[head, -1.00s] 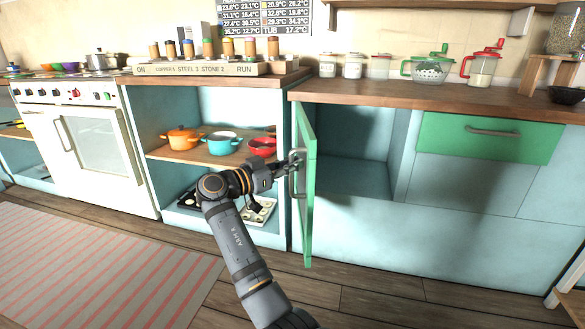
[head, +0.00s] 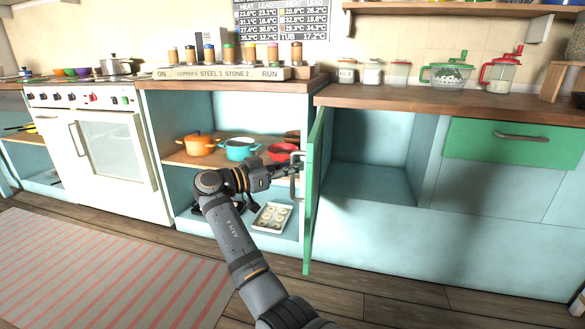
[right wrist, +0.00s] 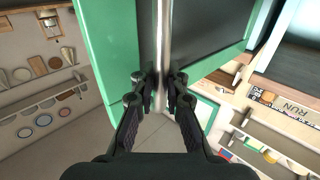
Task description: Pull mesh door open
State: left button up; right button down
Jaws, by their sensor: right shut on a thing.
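The mesh door (head: 312,200) stands open on the cabinet right of the pan shelves, seen nearly edge-on with a green frame. In the right wrist view its green frame (right wrist: 108,50) surrounds a dark panel. A metal bar handle (head: 296,180) is on its face; the bar also shows in the right wrist view (right wrist: 163,35). My right gripper (head: 287,170) is shut on the handle, with its fingers (right wrist: 160,88) on both sides of the bar. The fingertips are small and partly hidden in the head view. My left gripper is not in view.
The cabinet interior (head: 370,160) behind the door looks empty. Orange (head: 200,145), turquoise (head: 240,149) and red (head: 283,152) pots stand on the open shelf behind my right arm. A muffin tray (head: 272,217) lies below. The wood floor (head: 400,305) in front is clear.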

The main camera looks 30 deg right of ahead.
jog(key=shift+f, duration=0.2)
jog(key=c, duration=1.6)
grip_release()
jog(key=shift+c, duration=0.2)
jog(key=shift+r, duration=0.1)
jog(key=a, duration=1.2)
jog(key=shift+w, duration=0.25)
